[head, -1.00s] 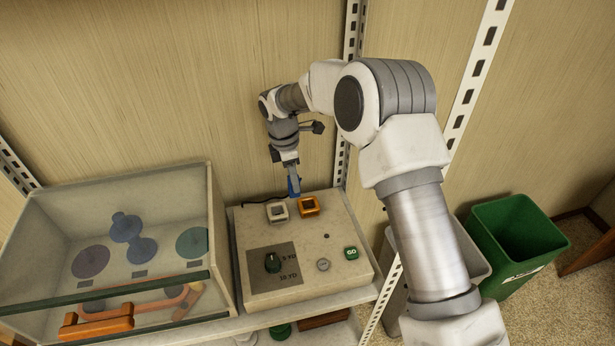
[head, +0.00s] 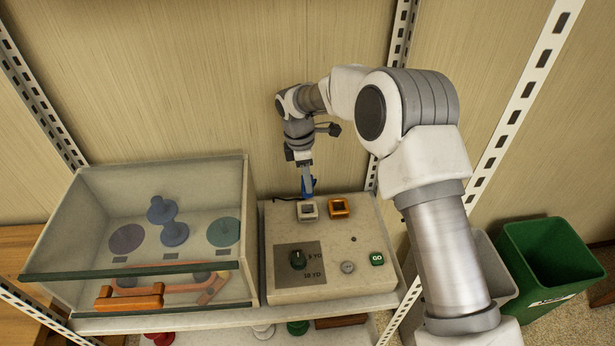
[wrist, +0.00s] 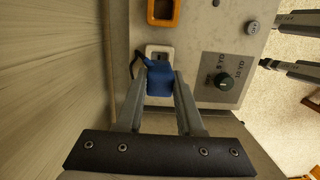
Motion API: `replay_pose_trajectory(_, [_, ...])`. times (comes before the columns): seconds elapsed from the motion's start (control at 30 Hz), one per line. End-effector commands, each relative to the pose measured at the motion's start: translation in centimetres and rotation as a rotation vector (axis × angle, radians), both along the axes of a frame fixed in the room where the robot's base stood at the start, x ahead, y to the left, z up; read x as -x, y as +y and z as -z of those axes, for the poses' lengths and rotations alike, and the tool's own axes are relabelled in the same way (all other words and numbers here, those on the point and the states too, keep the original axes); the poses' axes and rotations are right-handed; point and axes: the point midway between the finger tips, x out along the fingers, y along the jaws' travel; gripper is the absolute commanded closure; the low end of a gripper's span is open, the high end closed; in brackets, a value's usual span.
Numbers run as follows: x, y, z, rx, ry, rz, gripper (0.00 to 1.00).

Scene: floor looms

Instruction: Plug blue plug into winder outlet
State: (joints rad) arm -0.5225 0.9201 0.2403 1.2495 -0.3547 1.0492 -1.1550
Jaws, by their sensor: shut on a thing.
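The blue plug (head: 307,186) is held in my gripper (head: 307,190), point down, over the white-framed outlet (head: 308,211) on the beige control box (head: 330,275). In the wrist view the blue plug (wrist: 160,80) sits between the two fingers, its far end close to the white-framed outlet (wrist: 158,50). I cannot tell whether it touches the outlet. A dark cord runs from the plug's left side. An orange-framed outlet (head: 340,207) lies just right of the white one. Which of them is the winder outlet is not marked.
A clear-fronted case (head: 150,225) with coloured spools and an orange handle stands left of the box. The box carries a dark green dial (head: 298,259) and a green GO button (head: 377,258). The wall is close behind. A green bin (head: 545,255) stands at right.

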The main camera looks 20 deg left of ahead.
Motion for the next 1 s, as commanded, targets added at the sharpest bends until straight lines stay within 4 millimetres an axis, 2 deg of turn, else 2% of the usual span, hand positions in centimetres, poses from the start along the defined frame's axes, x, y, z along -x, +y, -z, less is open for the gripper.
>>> replay_pose_trajectory(0.33, [0.0, 0.0, 3.1, 0.0, 0.0, 0.0, 1.0])
replay_pose_trajectory(0.47, [0.0, 0.0, 2.8, 0.0, -0.001, 0.0, 1.0])
replay_pose_trajectory(0.8, [0.0, 0.0, 4.4, 0.0, 0.0, 0.0, 1.0])
replay_pose_trajectory(1.0, [0.0, 0.0, 4.5, 0.0, 0.0, 0.001, 1.0])
